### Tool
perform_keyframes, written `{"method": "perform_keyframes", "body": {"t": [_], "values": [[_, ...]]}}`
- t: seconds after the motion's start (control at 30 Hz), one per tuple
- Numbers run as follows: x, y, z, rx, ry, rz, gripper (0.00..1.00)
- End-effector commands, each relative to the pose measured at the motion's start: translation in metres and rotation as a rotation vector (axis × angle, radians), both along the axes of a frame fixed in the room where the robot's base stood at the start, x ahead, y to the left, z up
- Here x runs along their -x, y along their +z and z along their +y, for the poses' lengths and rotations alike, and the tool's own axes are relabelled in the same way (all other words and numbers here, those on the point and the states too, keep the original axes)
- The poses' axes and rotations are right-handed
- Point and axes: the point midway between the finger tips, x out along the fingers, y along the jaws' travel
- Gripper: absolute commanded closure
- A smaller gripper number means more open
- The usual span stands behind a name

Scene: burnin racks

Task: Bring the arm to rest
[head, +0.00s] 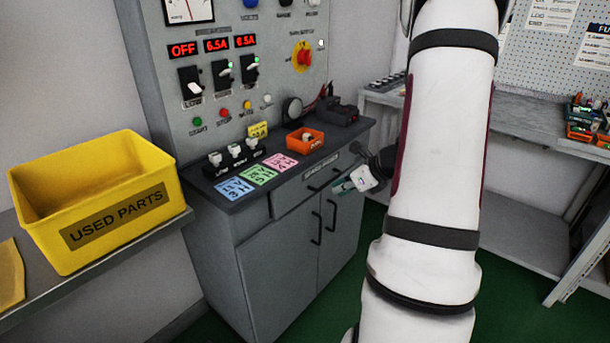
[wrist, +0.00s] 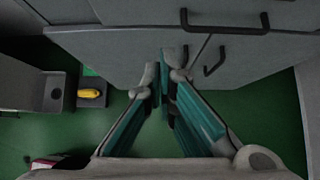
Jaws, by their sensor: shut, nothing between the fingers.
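My gripper (head: 345,187) shows in the head view just in front of the grey cabinet, below its worktop edge and beside the drawer. It is partly hidden behind my white arm. In the wrist view my gripper (wrist: 163,78) has its two teal-sided fingers brought together at the tips, with nothing between them. The fingers point at the cabinet's (wrist: 130,55) front, near its dark handles.
A yellow "USED PARTS" bin (head: 110,225) stands on a shelf at left. The cabinet (head: 275,265) carries a control panel (head: 235,100), coloured cards and an orange tray (head: 305,140). A workbench (head: 530,150) stands at right. Green floor shows between.

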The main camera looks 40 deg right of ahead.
Motion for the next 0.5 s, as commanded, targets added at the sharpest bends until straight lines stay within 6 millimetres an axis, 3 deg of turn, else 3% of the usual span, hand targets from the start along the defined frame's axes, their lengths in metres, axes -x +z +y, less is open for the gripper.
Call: {"method": "perform_keyframes", "body": {"t": [0.23,0.33,0.43,0.5], "values": [[0.000,0.001,0.001,0.001,0.004,0.000,1.00],[-0.006,0.010,0.012,0.024,0.055,-0.004,1.00],[-0.019,0.031,0.045,0.083,0.197,-0.016,1.00],[-0.028,0.052,0.081,0.147,0.350,-0.027,1.00]]}}
